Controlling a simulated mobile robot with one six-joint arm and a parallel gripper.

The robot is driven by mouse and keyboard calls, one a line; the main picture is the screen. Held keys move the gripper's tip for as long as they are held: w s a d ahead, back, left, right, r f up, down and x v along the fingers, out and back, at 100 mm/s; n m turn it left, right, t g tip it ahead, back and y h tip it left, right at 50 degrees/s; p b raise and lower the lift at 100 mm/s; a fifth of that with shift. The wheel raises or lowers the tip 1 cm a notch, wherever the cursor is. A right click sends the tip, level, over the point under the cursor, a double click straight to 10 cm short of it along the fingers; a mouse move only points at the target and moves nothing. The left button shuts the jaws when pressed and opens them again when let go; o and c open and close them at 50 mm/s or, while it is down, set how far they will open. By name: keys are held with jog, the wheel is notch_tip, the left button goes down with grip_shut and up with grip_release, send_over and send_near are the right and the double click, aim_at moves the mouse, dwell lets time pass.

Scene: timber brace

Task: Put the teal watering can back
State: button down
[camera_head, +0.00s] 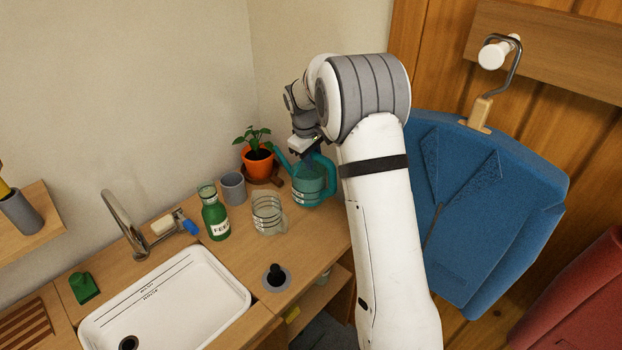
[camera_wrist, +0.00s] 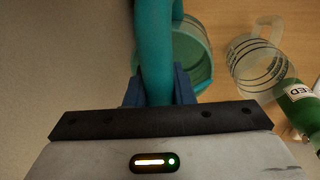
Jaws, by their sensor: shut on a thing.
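The teal watering can (camera_head: 308,184) is at the back right of the wooden counter, beside the orange plant pot. Its spout points left toward the pot, and its handle is on the right. My gripper (camera_head: 303,150) is above it, partly hidden by my arm. In the wrist view my gripper (camera_wrist: 160,92) is shut on the teal handle (camera_wrist: 154,45), with the can's body (camera_wrist: 190,55) beyond it. The can looks upright. I cannot tell whether its base touches the counter.
An orange pot with a plant (camera_head: 257,161), a grey cup (camera_head: 233,188), a clear measuring jug (camera_head: 268,212) and a green bottle (camera_head: 214,214) stand close left of the can. A white sink (camera_head: 190,295) is front left. A blue jacket (camera_head: 490,200) hangs right.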

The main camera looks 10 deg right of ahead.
aim_at(313, 174)
notch_tip(313, 174, down, 6)
jog(key=shift+r+p, duration=0.25)
jog(key=shift+p, duration=0.05)
jog(key=c, duration=1.2)
grip_release()
jog(key=shift+f, duration=0.1)
jog(key=shift+c, duration=0.2)
